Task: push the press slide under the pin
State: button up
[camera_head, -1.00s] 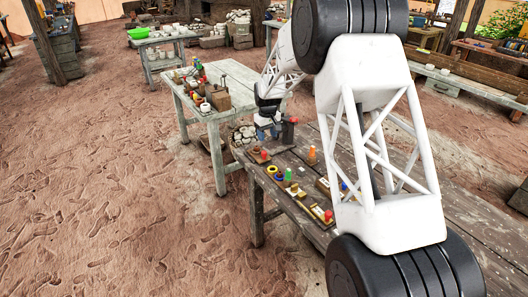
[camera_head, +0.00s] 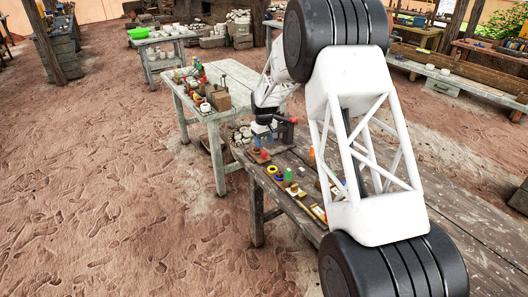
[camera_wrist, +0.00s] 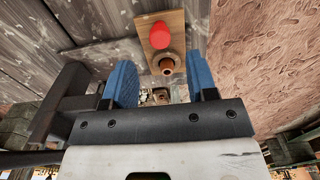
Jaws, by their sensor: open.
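A wooden block with a red knob (camera_wrist: 162,35) and a short brown cylinder lies ahead of my gripper (camera_wrist: 161,70) in the wrist view; it looks like the press slide. The red knob also shows in the head view (camera_head: 264,154). My gripper is open, its blue fingers to either side of the block's near end, with nothing visibly held. In the head view my gripper (camera_head: 262,138) is low over the table's far end. A dark frame, likely the press (camera_wrist: 62,100), stands left of my fingers in the wrist view. I cannot make out the pin.
Small coloured parts, including a yellow ring (camera_head: 272,170) and a green piece (camera_head: 288,174), lie on the wooden table (camera_head: 470,228) nearer the camera. My arm hides part of the tabletop. A second, paler table (camera_head: 236,82) stands beyond, with items on it.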

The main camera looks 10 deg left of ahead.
aim_at(264, 152)
jog(key=shift+f, duration=2.7)
grip_shut()
